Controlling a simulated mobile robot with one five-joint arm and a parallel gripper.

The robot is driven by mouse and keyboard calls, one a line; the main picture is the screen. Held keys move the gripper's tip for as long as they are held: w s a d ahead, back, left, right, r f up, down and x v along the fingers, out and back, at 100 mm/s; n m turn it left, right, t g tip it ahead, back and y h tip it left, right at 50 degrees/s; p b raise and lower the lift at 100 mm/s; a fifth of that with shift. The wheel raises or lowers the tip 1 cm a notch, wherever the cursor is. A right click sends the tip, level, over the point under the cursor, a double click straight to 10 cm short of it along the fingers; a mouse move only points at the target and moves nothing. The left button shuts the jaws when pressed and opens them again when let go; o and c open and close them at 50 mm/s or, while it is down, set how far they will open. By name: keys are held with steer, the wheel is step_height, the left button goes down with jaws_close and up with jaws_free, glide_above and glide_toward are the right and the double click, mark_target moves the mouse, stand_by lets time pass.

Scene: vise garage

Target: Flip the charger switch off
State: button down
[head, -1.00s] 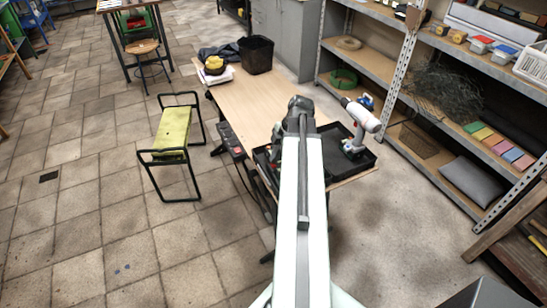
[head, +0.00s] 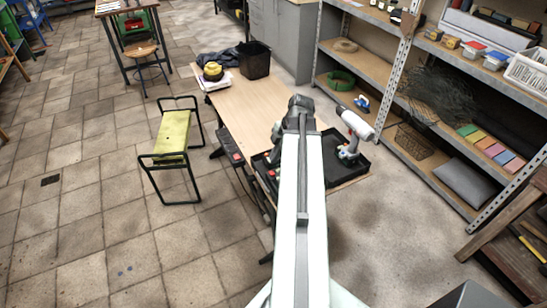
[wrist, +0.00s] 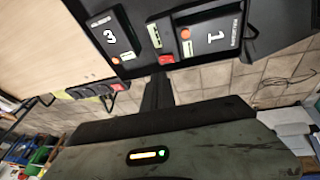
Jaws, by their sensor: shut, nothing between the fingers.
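A black tray (head: 362,165) lies on the near end of the wooden table (head: 235,88). The wrist view shows its edge with black battery-like blocks marked 3 (wrist: 109,36) and 1 (wrist: 213,37). A small red part (wrist: 166,59) sits at the tray edge between them. A black strip with red parts (head: 230,148) is along the table's left side; it also shows in the wrist view (wrist: 92,92). I cannot tell which red part is the charger switch. My gripper (wrist: 158,82) is shut and empty, its tips just short of the tray edge. In the head view my arm hides it.
A black bin (head: 254,60) and a yellow item (head: 212,71) are at the table's far end. A green-topped bench (head: 173,132) stands left on open floor. Metal shelving (head: 395,70) is at the right.

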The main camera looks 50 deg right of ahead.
steer(key=d+r+p, duration=0.3)
steer(key=r+p, duration=0.3)
steer(key=r, duration=0.2)
steer(key=shift+w, duration=0.1)
steer(key=w+a+n+g, duration=0.15)
steer(key=w+a, duration=0.35)
steer(key=a, duration=0.5)
steer(key=w+a+n, duration=0.2)
steer(key=w+a, duration=0.3)
steer(key=a, duration=0.5)
steer(key=w+a+n+g, duration=0.1)
steer(key=w+a+n, duration=0.1)
steer(key=w+a, duration=0.5)
steer(key=s+a+m+h, duration=0.1)
steer(key=s+a+m, duration=0.1)
steer(key=a+m, duration=0.6)
steer(key=s+a+f+m+h, duration=0.1)
steer(key=s+a+m, duration=0.2)
steer(key=a+m, duration=0.5)
steer(key=shift+s+a+f+m, duration=0.2)
steer(key=shift+a+m, duration=0.05)
steer(key=shift+m, duration=0.8)
